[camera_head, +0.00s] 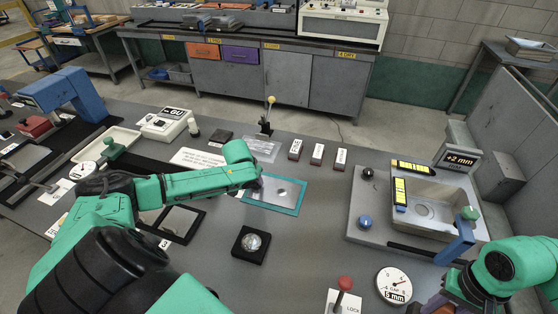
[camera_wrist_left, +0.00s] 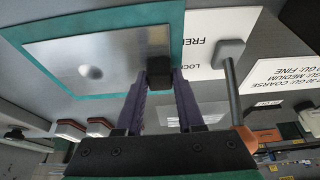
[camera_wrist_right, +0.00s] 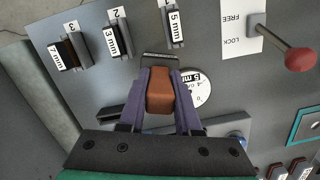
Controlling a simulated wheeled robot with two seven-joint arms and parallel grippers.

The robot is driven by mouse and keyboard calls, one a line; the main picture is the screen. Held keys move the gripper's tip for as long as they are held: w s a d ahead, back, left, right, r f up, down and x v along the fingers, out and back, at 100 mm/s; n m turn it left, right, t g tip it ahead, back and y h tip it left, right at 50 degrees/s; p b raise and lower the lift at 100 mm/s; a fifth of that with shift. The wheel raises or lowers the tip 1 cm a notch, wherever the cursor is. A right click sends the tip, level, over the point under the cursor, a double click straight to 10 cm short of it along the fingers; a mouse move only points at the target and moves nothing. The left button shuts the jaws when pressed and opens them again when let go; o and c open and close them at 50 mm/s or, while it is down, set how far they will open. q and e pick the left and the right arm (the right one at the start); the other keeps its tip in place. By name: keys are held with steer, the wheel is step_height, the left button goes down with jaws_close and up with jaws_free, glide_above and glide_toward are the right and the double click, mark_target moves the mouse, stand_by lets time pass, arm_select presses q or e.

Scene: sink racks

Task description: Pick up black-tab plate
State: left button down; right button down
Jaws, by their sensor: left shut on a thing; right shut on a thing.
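The grey metal plate (camera_head: 283,191) with a shallow round dimple is over a teal-bordered mat (camera_head: 297,209). In the left wrist view, the plate (camera_wrist_left: 85,62) has a black tab (camera_wrist_left: 159,70) at its edge. My left gripper (camera_wrist_left: 160,84) has its purple fingers shut on that tab. I cannot tell whether the plate touches the mat. In the head view, my left arm hides the tab and fingertips. My right gripper (camera_wrist_right: 160,82) is shut on a brown block (camera_wrist_right: 160,92), low at the right of the head view.
A lever with a red knob (camera_head: 345,283) and a gap dial (camera_head: 394,285) stand near the front. A sink (camera_head: 437,199) is at right. Labelled blocks (camera_head: 317,154) stand behind the mat. A black pad with a metal dome (camera_head: 252,242) sits in front of it.

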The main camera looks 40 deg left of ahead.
steer(key=shift+w, duration=0.1)
